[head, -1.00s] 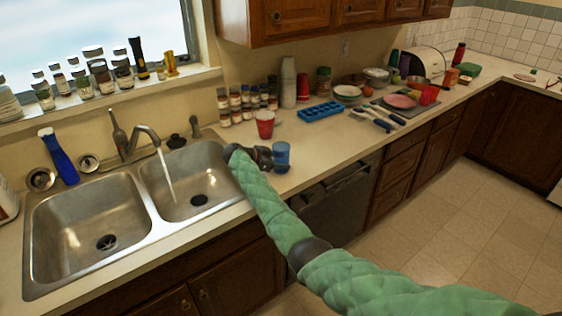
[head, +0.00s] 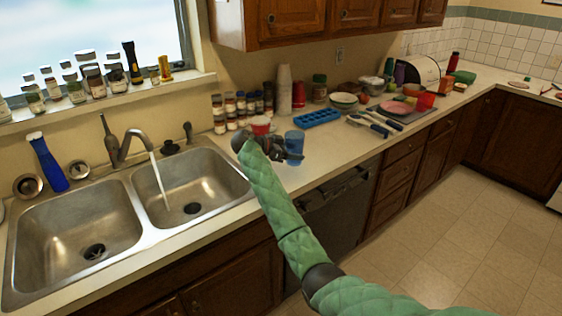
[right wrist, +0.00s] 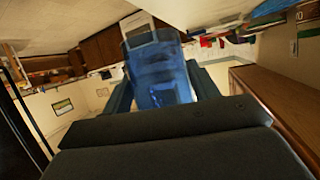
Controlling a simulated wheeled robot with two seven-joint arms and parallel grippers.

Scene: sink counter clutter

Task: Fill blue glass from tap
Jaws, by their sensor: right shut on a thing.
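The blue glass (head: 294,139) is held in my right gripper (head: 291,154), over the counter to the right of the sink. In the right wrist view the translucent blue glass (right wrist: 160,75) sits between the two fingers, which close on its sides. The tap (head: 125,145) stands behind the sink, its spout over the right basin (head: 215,190). A stream of water (head: 158,180) runs from it into that basin. The glass is well to the right of the stream. Whether it holds any water cannot be told. My left gripper is not in view.
A red cup (head: 260,124) stands just behind my right gripper. Several spice jars (head: 232,110) and a blue ice tray (head: 318,118) are at the back of the counter. A blue bottle (head: 47,163) stands left of the tap. Both sink basins look empty of objects.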

